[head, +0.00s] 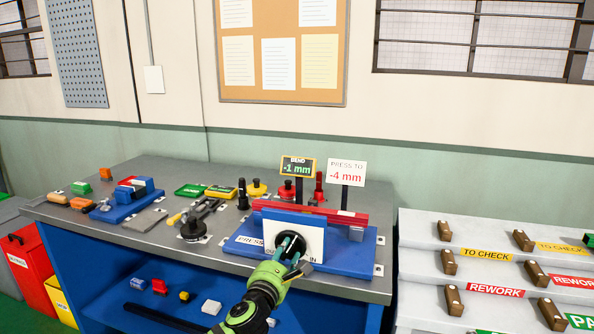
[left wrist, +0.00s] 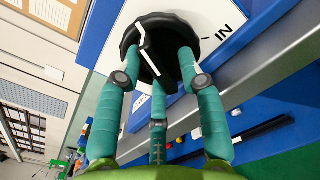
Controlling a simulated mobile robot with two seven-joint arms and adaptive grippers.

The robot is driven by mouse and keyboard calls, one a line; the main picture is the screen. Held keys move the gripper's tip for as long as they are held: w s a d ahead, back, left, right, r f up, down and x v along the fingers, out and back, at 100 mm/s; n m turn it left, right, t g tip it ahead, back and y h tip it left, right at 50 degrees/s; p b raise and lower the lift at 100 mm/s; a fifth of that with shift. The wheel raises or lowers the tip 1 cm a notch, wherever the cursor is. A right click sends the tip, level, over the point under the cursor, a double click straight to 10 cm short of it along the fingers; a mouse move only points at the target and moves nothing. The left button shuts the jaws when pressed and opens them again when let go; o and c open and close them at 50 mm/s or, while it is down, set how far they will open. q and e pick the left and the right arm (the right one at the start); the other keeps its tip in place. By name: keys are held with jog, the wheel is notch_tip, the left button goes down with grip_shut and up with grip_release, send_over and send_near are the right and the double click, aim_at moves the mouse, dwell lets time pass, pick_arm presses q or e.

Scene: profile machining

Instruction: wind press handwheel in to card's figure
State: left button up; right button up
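The black press handwheel (left wrist: 160,30), with a white line across it, is on a white plate (head: 312,236) marked IN at right. The plate is on the front of the blue-based press (head: 365,255) with a red bar. My left gripper (head: 290,247) has its green fingers spread around the handwheel's rim; they look shut on it, though the tips partly blend into the black. The BEND display (head: 298,167) reads -1 mm in green. My right gripper is in neither view.
A white sloped rack (head: 495,270) labelled TO CHECK and REWORK stands at right. Red and yellow bins stand at left.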

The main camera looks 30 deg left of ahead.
pick_arm(q)
jog(key=shift+s+d, duration=0.1)
jog(key=shift+s, duration=0.05)
jog(key=shift+c, duration=0.7)
grip_shut()
jog(key=shift+s+d+f+m+p, duration=0.1)
jog(key=shift+d+m+p, duration=0.05)
jog(key=shift+m+p, duration=2.1)
jog(key=shift+o, duration=1.3)
grip_release()
jog(key=shift+d+f, duration=0.1)
